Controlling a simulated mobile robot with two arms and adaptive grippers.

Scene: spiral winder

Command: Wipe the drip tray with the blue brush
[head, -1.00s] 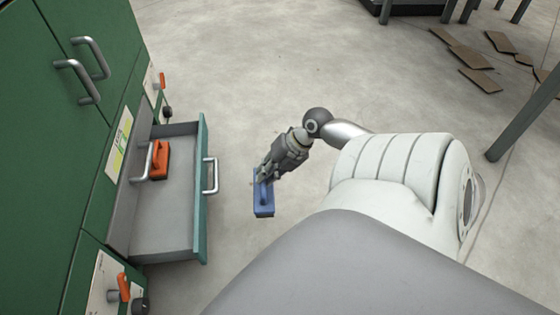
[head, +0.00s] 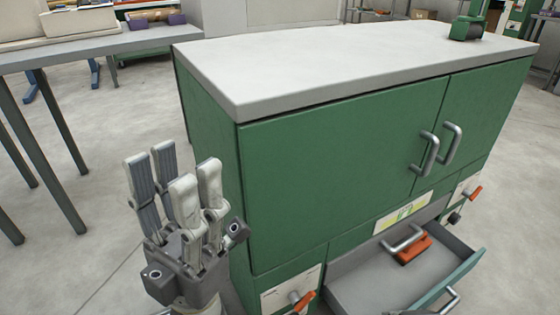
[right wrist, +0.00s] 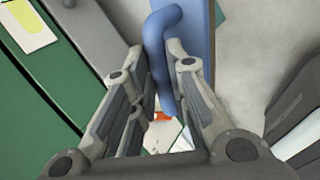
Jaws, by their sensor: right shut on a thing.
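The blue brush (right wrist: 158,62) shows in the right wrist view, its bent handle between the fingers of my right gripper (right wrist: 163,58), which is shut on it. The brush's underside is hidden. The brush does not show in the head view now. An open grey drawer-like tray (head: 375,292) with a green front juts from the green cabinet at the lower right of the head view; I cannot tell whether it is the drip tray. My left gripper (head: 172,172) is open and empty, fingers up, left of the cabinet.
The green cabinet (head: 340,160) has a pale flat top (head: 340,62) and two door handles. An orange item (head: 411,249) lies in the open tray. Orange-handled valves (head: 303,301) sit low on the cabinet front. A grey table (head: 100,45) stands at the left, with bare floor between.

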